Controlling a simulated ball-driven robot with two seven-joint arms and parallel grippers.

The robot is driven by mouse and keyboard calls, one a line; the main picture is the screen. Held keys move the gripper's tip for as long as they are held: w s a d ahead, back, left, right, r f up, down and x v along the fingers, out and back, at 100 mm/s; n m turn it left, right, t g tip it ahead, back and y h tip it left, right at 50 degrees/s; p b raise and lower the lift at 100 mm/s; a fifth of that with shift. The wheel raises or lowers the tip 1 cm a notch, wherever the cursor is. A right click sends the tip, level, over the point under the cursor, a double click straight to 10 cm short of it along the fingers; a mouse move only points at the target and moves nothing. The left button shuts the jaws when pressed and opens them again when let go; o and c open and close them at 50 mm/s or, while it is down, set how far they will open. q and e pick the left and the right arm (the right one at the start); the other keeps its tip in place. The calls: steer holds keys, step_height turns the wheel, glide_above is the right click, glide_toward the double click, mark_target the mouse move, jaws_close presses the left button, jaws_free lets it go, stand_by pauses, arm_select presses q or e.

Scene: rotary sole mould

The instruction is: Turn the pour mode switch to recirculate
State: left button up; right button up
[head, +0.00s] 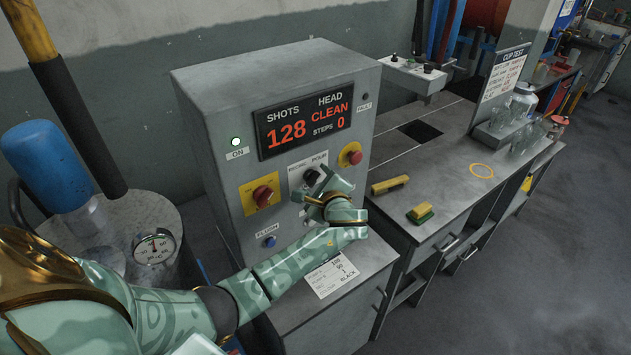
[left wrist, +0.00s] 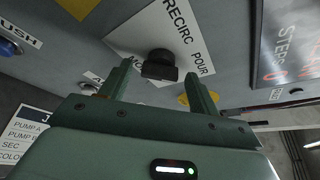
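The pour mode switch (head: 311,177) is a black knob on a white plate marked RECIRC. and POUR, on the front of the grey control box. It also shows in the left wrist view (left wrist: 160,66), from below. Which label it points to cannot be told. My left gripper (head: 325,188) is at the plate and partly covers it in the head view. In the left wrist view its fingers (left wrist: 160,76) are apart, one to each side of the knob, with gaps showing. Contact is not visible. My right gripper is not in view.
The display (head: 303,118) reads SHOTS 128, HEAD CLEAN, STEPS 0. Close around the switch are a red knob (head: 263,195) on yellow, a red button (head: 354,157) and a blue FLUSH button (head: 270,241). The bench (head: 455,195) at right holds yellow blocks and glassware.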

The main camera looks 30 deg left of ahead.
arm_select(q)
steer(key=c, duration=1)
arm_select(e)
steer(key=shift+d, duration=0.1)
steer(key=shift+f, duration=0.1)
arm_select(q)
steer(key=shift+f+n+b, duration=0.15)
steer(key=shift+n+b, duration=0.25)
steer(key=shift+b, duration=0.1)
steer(key=shift+f+n+t+b, duration=0.15)
steer(key=shift+n+t+b, duration=0.35)
steer(key=shift+b, duration=0.15)
steer(key=shift+f+n+t+y+b, duration=0.1)
steer(key=shift+n+t+y+b, duration=0.55)
steer(key=shift+n+b, duration=3)
steer(key=shift+f+n+t+y+b, duration=0.15)
steer(key=shift+n+y+b, duration=1.2)
steer(key=shift+b, duration=4.4)
steer(key=shift+n+t+y+b, duration=0.55)
steer(key=shift+n+b, duration=2.25)
steer(key=shift+b, duration=1.9)
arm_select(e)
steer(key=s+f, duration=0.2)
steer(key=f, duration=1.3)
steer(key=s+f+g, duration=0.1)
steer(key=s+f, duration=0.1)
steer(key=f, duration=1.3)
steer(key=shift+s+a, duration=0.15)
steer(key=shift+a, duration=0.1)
